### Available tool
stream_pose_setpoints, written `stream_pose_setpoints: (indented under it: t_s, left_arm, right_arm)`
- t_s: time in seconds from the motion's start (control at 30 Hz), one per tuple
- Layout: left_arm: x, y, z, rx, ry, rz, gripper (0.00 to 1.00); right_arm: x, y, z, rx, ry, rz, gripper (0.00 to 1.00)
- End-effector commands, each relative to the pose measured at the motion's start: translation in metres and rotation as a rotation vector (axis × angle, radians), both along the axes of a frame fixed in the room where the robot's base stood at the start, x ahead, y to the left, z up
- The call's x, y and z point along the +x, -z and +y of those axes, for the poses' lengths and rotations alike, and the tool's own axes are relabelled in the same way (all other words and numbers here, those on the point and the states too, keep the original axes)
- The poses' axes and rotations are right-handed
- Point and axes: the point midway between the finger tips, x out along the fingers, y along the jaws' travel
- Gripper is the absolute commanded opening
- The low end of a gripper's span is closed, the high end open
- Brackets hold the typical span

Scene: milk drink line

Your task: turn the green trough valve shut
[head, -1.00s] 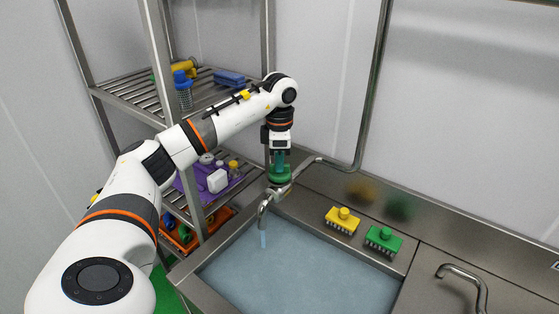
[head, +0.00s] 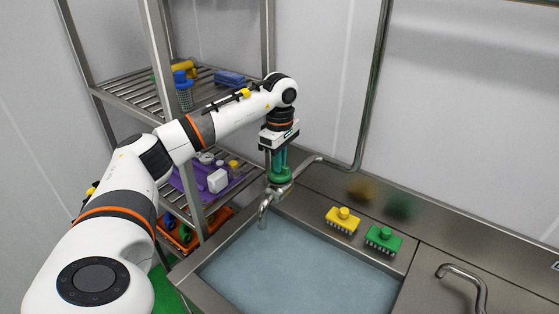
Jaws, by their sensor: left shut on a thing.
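The green trough valve (head: 281,177) sits on top of the metal tap (head: 266,207) at the back left corner of the trough (head: 300,270). My left gripper (head: 279,164) points down from above and is shut on the green valve. Its fingers hide part of the valve's handle. The spout hangs over the trough, and no stream of water shows below it. The trough holds blue-grey water. My right gripper is not in view.
A yellow brush (head: 342,219) and a green brush (head: 383,239) lie on the steel ledge right of the tap. A second tap (head: 466,278) stands at the lower right. A metal rack (head: 147,95) with bottles and cloths stands close behind my left arm.

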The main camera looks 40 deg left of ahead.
Motion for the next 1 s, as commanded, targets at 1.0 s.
stream_pose_setpoints:
  t_s: [1.0]
  left_arm:
    - [0.0004, -0.0003, -0.0004, -0.001, 0.07, -0.001, 0.34]
  right_arm:
    - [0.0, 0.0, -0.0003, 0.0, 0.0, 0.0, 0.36]
